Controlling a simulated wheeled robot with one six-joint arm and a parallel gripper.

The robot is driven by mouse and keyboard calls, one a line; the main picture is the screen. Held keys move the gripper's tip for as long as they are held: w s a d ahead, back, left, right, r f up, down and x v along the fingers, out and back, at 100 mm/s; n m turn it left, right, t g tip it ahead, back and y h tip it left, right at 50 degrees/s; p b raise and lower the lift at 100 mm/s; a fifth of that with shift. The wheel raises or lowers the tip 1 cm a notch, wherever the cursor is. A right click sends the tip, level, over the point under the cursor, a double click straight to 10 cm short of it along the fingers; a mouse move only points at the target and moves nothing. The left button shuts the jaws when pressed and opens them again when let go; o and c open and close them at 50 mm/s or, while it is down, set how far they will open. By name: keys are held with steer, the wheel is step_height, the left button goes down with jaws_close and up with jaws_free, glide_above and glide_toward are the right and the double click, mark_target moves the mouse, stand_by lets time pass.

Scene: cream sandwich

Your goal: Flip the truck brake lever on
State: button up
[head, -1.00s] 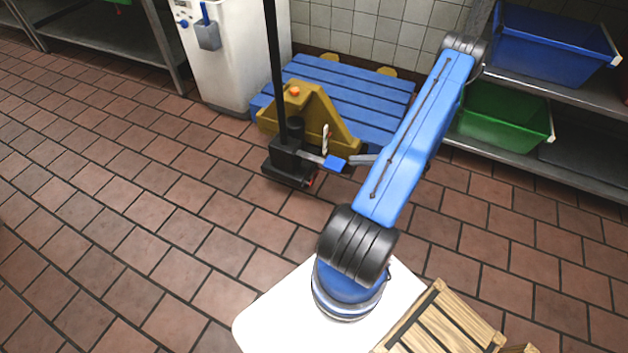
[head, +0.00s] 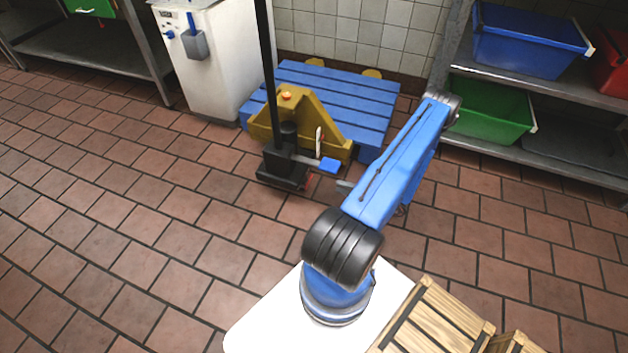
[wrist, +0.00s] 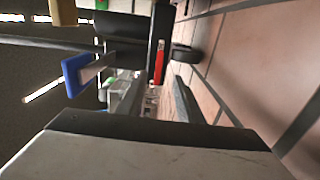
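The pallet truck (head: 303,125) has a yellow body, a black base (head: 282,172) and a tall black handle post. A blue pedal-like piece (head: 329,166) sticks out low at its right; it also shows at left in the wrist view (wrist: 75,76). A small red part (head: 310,182) is low by the base and shows as a red strip in the wrist view (wrist: 160,62). I cannot tell for sure which is the brake lever. My gripper (wrist: 155,100) is open and empty, with its fingers apart, facing the base. In the head view my arm mostly hides it.
A blue slatted pallet (head: 375,100) lies behind the truck. A white machine (head: 205,65) stands at back left. A metal shelf (head: 480,150) with blue and green bins is at right. A wooden crate (head: 435,325) is near me. The tiled floor at left is clear.

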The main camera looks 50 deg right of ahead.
steer(key=x, duration=1.3)
steer(key=shift+w, duration=0.4)
jaws_close()
